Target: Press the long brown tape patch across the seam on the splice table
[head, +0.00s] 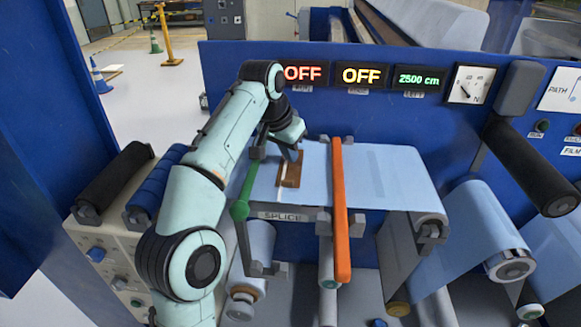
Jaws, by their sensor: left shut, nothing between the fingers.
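The splice table (284,215) carries a light blue film with a pale seam line running across it. A brown tape patch (291,176) lies on the film just right of the seam's visible lower part; part of it is hidden under my gripper. My left gripper (293,156) is shut and empty, with its fingertips at the upper part of the patch. I cannot tell whether they touch it. My right gripper is not in view.
A green bar (246,187) stands left of the seam and an orange bar (339,210) crosses the film to the right. Dark rollers (115,184) stand at left. A blue panel with lit displays (361,75) rises behind.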

